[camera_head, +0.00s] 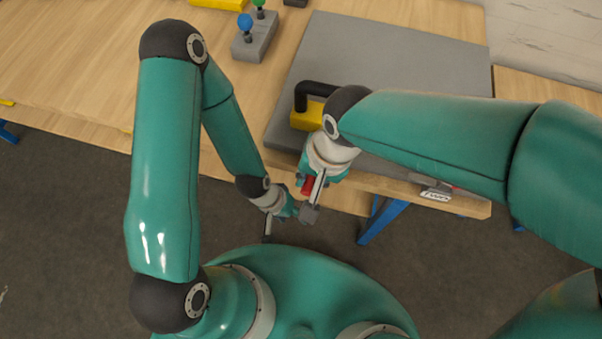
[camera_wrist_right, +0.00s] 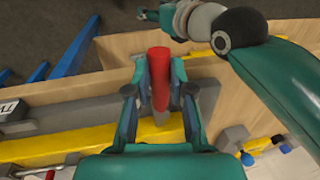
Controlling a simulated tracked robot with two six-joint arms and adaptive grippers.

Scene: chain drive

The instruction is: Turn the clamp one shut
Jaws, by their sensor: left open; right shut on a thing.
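The clamp's red handle (camera_wrist_right: 159,78) stands between the two fingers of my right gripper (camera_wrist_right: 160,92) in the right wrist view, and the fingers are shut on it. In the head view a bit of the red handle (camera_head: 307,187) shows beside my right gripper (camera_head: 312,180), at the front edge of the table. The rest of the clamp is mostly hidden by the gripper and arm. My left gripper (camera_head: 287,214) is open and empty, low in front of the table edge, close to the right gripper. Its fingers are small and partly hidden in the head view.
A grey plate (camera_head: 400,60) covers the table's right part, with a yellow block with a black handle (camera_head: 308,113) on it. A labelled part (camera_head: 437,193) sits at the right front edge. A grey block (camera_head: 255,40) holds blue and green knobs. The table's left side is largely clear.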

